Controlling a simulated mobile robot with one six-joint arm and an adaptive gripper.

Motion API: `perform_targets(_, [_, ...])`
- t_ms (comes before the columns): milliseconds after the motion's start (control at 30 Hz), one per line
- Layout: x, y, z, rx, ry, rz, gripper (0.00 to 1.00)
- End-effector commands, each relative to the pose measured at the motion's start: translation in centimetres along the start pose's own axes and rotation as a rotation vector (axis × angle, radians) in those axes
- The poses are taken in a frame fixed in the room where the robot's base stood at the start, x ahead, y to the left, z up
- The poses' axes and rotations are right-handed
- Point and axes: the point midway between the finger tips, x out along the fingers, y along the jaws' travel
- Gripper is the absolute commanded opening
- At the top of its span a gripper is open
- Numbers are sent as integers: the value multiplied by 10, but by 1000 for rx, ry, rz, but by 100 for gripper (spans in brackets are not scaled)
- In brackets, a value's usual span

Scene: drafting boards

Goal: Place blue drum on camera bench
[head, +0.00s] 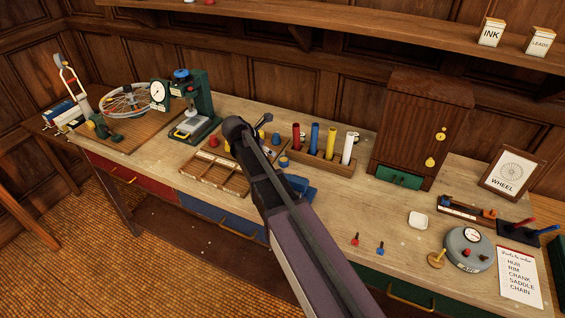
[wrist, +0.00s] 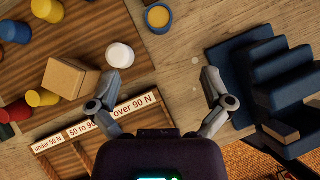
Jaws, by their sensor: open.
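A short blue drum with a yellow top (wrist: 157,17) stands on the bench top just ahead of my gripper in the wrist view; a small blue and yellow piece beside my arm in the head view (head: 283,162) looks like it. Another blue round piece (wrist: 15,30) is at the wrist view's upper left. I cannot tell which is the task's drum. I cannot surely identify the camera bench.
A blue stepped block (wrist: 275,80) is close right of my gripper. A labelled wooden tray (wrist: 80,150) lies lower left, with a white cup (wrist: 119,55) and a wooden block (wrist: 70,77) beyond it. The head view shows a green press (head: 196,105) and a tube rack (head: 325,160).

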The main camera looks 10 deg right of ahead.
Motion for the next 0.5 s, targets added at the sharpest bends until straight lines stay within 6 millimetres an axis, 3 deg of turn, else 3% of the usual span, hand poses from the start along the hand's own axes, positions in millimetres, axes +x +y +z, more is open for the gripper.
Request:
perform_targets(267, [4,0,-1,1,1,0,100])
perform_targets(500, [22,1,-3,2,1,1,100])
